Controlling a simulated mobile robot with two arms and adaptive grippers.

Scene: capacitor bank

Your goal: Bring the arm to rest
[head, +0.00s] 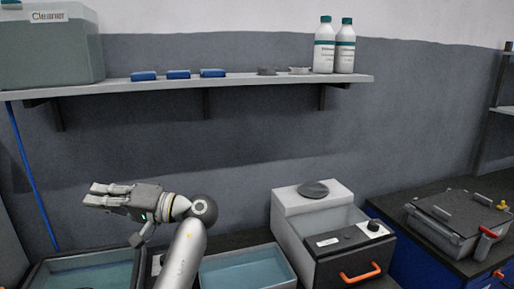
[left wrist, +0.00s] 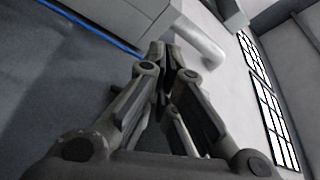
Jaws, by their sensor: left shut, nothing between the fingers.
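My left gripper (head: 97,195) is raised in the head view, above the counter at the lower left and below the wall shelf. Its fingers point left and are shut, with nothing between them. In the left wrist view the closed fingers (left wrist: 166,75) show against the grey wall and a pale box-like shape. My left arm comes up from the bottom edge of the head view. My right gripper is not in either view.
A wall shelf (head: 250,84) holds blue blocks, two white bottles (head: 334,48) and a Cleaner tank (head: 45,50). Below are water-filled basins (head: 245,272), a white machine with an orange handle (head: 360,272), and a grey lidded case (head: 455,222) at right.

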